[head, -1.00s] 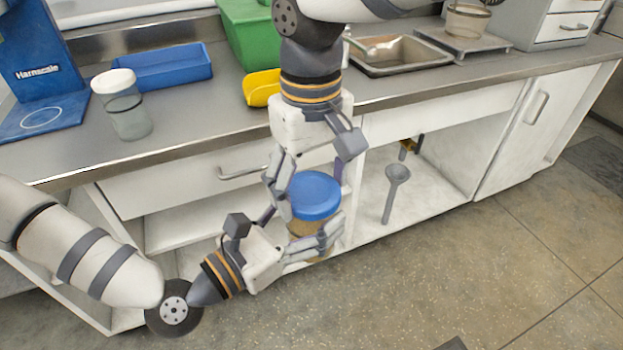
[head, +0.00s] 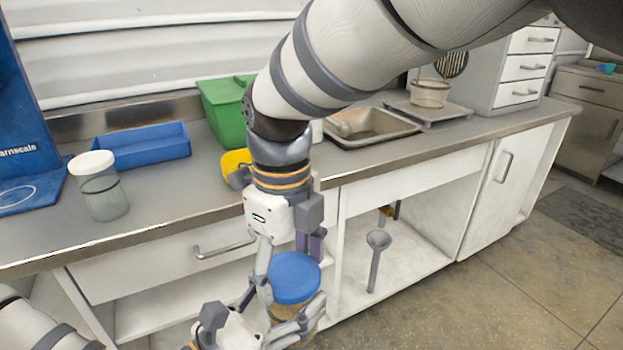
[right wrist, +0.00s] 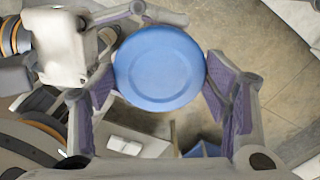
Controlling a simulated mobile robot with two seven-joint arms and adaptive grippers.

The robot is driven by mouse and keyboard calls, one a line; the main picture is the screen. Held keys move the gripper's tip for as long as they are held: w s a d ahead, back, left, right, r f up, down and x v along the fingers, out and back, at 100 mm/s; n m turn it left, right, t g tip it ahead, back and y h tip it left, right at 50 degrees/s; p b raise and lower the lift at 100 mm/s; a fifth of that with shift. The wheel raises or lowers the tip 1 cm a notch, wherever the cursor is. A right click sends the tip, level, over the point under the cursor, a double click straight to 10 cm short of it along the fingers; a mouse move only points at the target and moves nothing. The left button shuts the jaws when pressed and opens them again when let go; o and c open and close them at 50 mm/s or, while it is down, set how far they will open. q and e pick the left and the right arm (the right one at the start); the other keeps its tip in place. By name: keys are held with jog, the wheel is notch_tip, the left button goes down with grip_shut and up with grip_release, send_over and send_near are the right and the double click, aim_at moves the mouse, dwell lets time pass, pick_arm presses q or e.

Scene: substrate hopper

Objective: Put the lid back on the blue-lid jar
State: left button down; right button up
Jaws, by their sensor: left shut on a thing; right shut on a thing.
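The blue lid (head: 295,277) sits level on top of the jar (head: 281,313), whose clear body has tan contents. I cannot tell whether it is seated tight. My right gripper (head: 289,265) comes from above and is shut on the lid, one finger on each side. In the right wrist view the round lid (right wrist: 160,68) lies between its purple finger pads (right wrist: 160,95). My left gripper (head: 284,308), low in the head view, comes from the left and is shut around the jar's body. Its fingers hide part of the jar.
The jar is held in front of the bench, not on it. A grey funnel (head: 376,258) stands in the open cabinet below.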

jog(key=o, duration=0.8)
jog(key=shift+r, duration=0.1)
jog(key=shift+r, duration=2.4)
jog(key=shift+c, duration=0.3)
